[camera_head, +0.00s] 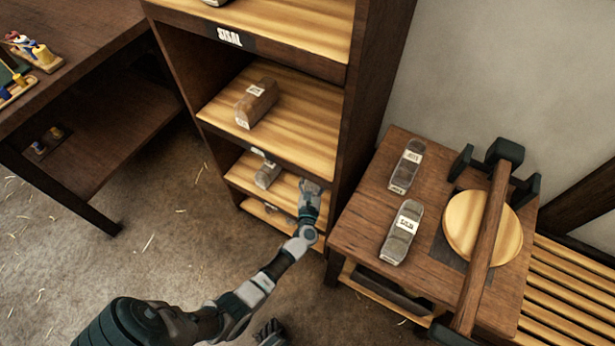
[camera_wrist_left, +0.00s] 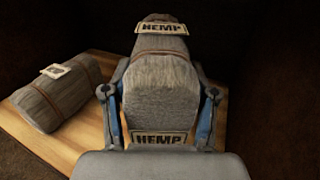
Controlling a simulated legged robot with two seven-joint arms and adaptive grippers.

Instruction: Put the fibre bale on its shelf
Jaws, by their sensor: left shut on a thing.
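My left gripper (camera_head: 310,195) reaches to the right part of a lower board of the rack. In the left wrist view its fingers (camera_wrist_left: 160,112) are shut on the sides of a grey fibre bale (camera_wrist_left: 160,85) with a HEMP tag. The bale is over the wooden shelf board (camera_wrist_left: 75,145); whether it touches the board I cannot tell. Another grey tied bale (camera_wrist_left: 58,95) lies left of it, apart; it also shows in the head view (camera_head: 268,174). A dark part near the bottom edge looks like my right gripper (camera_head: 270,332); its fingers are unclear.
A brown bale (camera_head: 257,103) lies on the board above. The top board bears a SISAL label (camera_head: 229,37). Two tagged bales (camera_head: 405,166) (camera_head: 401,232) lie on the bench (camera_head: 362,200) right of the rack, beside a round wooden disc (camera_head: 463,222). A dark table (camera_head: 75,105) stands left.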

